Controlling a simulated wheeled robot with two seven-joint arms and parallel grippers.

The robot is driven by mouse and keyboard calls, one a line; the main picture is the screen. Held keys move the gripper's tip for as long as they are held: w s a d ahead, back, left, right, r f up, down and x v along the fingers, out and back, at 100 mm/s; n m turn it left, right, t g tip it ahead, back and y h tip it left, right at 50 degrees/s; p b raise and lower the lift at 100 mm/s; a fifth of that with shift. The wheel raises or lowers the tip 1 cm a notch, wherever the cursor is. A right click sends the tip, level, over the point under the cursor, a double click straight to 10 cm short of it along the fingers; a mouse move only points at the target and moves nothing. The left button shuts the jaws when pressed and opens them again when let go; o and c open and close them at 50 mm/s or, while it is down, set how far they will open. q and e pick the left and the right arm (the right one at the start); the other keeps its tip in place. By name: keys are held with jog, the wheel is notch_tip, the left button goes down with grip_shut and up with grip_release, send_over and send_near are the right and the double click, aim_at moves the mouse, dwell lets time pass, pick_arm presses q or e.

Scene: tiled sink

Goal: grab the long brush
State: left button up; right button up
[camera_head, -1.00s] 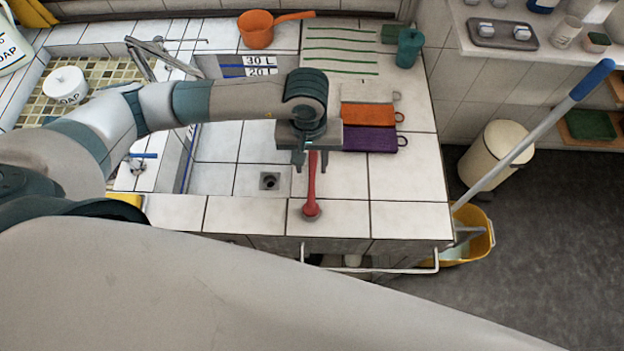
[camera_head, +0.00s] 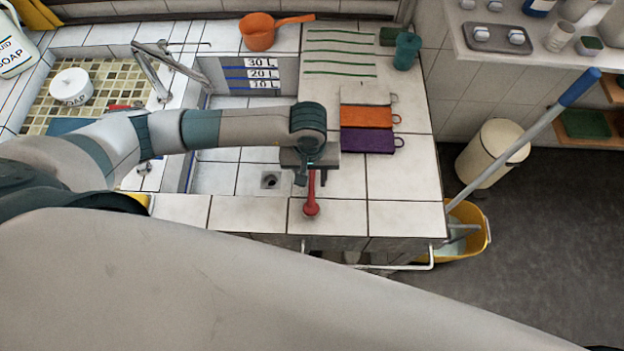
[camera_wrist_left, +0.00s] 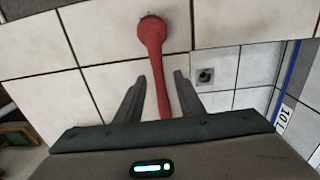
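The handle's far end is hidden under the gripper. My right gripper is not in view.
The sink basin (camera_head: 215,178) with its drain is left of the brush. An orange pot (camera_head: 257,32) stands at the back. A long-handled mop (camera_head: 520,142) leans in a yellow bucket at right.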

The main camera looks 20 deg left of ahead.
aim_at(313, 180)
pick_arm(q)
jog(key=shift+f, duration=0.1)
jog(key=shift+c, duration=0.7)
grip_shut()
jog(key=shift+w+r+b, duration=0.1)
jog(key=shift+r+b, duration=0.6)
notch_tip(313, 180, up, 2)
jog(key=shift+r+b, duration=0.1)
jog(key=shift+b, duration=0.65)
jog(key=s+d+r+b, duration=0.4)
jog(key=s+d+r, duration=0.3)
jog(key=s+d, duration=0.1)
jog(key=shift+s+r+b, duration=0.25)
jog(key=shift+b, duration=0.1)
